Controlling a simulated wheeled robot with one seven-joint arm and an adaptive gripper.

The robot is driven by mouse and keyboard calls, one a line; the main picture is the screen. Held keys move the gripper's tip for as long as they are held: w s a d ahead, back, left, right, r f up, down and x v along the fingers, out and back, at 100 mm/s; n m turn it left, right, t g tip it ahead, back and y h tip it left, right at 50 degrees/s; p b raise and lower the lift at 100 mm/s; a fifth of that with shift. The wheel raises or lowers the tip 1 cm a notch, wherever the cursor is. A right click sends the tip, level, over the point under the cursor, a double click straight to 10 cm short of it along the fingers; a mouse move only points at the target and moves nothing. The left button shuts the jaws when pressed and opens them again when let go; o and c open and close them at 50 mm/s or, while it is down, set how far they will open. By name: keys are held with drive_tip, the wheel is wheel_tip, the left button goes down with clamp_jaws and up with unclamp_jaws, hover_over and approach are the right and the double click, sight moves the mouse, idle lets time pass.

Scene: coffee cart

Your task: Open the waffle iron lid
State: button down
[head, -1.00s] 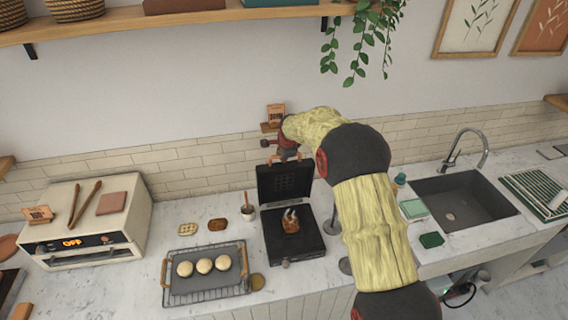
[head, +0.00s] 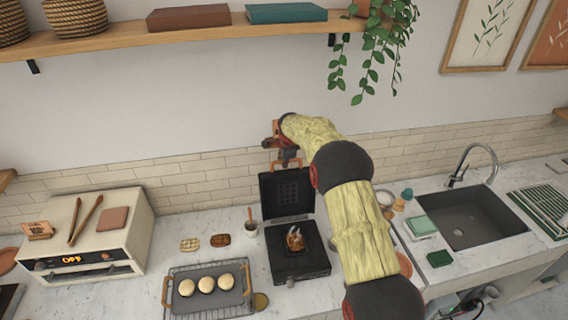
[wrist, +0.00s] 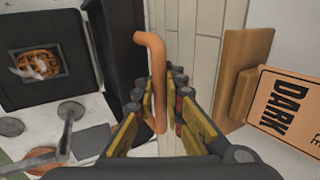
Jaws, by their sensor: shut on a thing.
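The waffle iron stands on the counter. Its dark lid (head: 287,194) is raised and roughly upright, with the gridded inner face toward the head camera. Its dark base (head: 302,265) holds a brown waffle (head: 295,240) with a pale pronged thing on it; the waffle also shows in the wrist view (wrist: 38,64). My gripper (head: 287,161) is at the lid's top edge. In the wrist view, my gripper (wrist: 160,105) has its fingers shut on the orange lid handle (wrist: 153,60), which passes between them.
A tiled wall (head: 205,170) is close behind the lid. A small wooden shelf with a "DARK" card (wrist: 292,112) is beside my gripper. A tray with round buns (head: 208,302) lies left of the iron, the toaster oven (head: 90,235) farther left. The sink (head: 475,218) is at the right.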

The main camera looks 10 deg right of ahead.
drive_tip(key=shift+w+r, duration=0.35)
drive_tip(key=shift+r, duration=0.45)
drive_tip(key=c, duration=2.2)
unclamp_jaws()
drive_tip(key=shift+o, duration=0.2)
drive_tip(key=shift+s+f, duration=0.3)
drive_tip(key=shift+f, duration=0.2)
drive_tip(key=shift+s+f, duration=0.15)
drive_tip(key=shift+f, duration=0.1)
drive_tip(key=v, duration=1.2)
